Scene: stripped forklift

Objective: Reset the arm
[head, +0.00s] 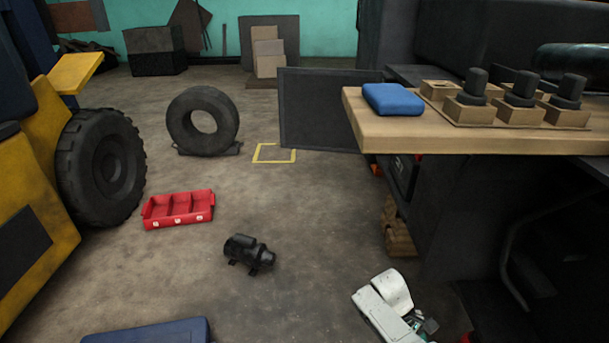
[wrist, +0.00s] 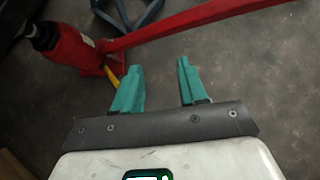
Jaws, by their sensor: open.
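My gripper (wrist: 159,66) has two teal fingers, which stand apart with nothing between them in the wrist view. Bare floor shows between and beyond the fingers. In the head view my white arm (head: 388,300) is at the bottom, right of centre, low beside the workbench; the fingers cannot be made out clearly there. A red jack (wrist: 72,48) stands on the floor at the upper left of the wrist view. Its long red handle (wrist: 200,28) crosses above the fingertips in the picture. I cannot tell how far the handle is from the fingers.
A black motor (head: 249,252), a red tray (head: 178,209) and a tyre (head: 203,121) are on the floor. A yellow forklift (head: 35,190) stands left. The mid-floor is mostly clear.

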